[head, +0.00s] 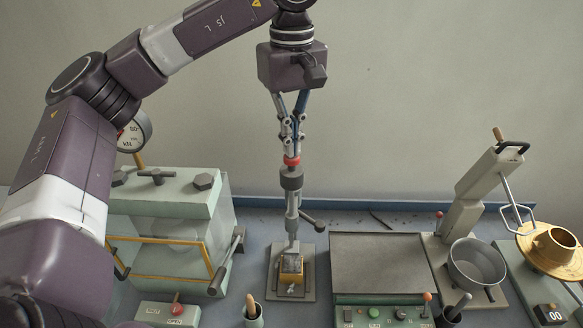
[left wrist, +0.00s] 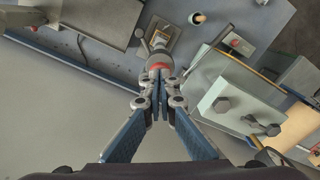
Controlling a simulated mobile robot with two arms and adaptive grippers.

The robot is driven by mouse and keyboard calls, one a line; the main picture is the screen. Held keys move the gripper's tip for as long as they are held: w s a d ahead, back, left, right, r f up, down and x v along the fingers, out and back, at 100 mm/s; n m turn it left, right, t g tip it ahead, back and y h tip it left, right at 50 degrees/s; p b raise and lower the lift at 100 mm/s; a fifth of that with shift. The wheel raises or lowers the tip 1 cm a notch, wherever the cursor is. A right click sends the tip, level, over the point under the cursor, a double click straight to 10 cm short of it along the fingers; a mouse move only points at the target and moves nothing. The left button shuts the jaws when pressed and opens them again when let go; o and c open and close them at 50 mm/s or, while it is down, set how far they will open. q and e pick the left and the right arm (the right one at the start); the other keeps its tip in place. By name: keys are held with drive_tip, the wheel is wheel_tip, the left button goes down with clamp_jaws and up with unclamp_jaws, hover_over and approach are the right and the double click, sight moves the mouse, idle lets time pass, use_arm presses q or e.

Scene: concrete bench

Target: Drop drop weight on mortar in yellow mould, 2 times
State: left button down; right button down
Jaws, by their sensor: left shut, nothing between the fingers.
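The yellow mould (head: 291,278) sits on a grey base plate (head: 275,290) at the bench's middle, with grey mortar or a foot at its top; it is partly visible in the left wrist view (left wrist: 171,34). Above it stands an upright drop-weight device (head: 292,200) with a dark collar, pale rod, side lever and red knob (head: 291,161). My left gripper (head: 290,152) points down right over the red knob, shut and empty. In the left wrist view its fingertips (left wrist: 160,82) are close to the knob (left wrist: 160,66); whether they touch is unclear. My right gripper is out of view.
A pale green press (head: 165,195) with a yellow-framed guard stands left. Right are a flat dark plate (head: 380,262) above a button panel (head: 385,315), a mixer with a metal bowl (head: 478,265), and a yellow flow table (head: 550,250). A plain wall is behind.

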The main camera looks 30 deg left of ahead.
use_arm(q)
drive_tip(key=shift+f+b, duration=0.3)
drive_tip(key=shift+f, duration=0.2)
drive_tip(key=shift+r+p, duration=1.75)
drive_tip(key=shift+r, duration=0.35)
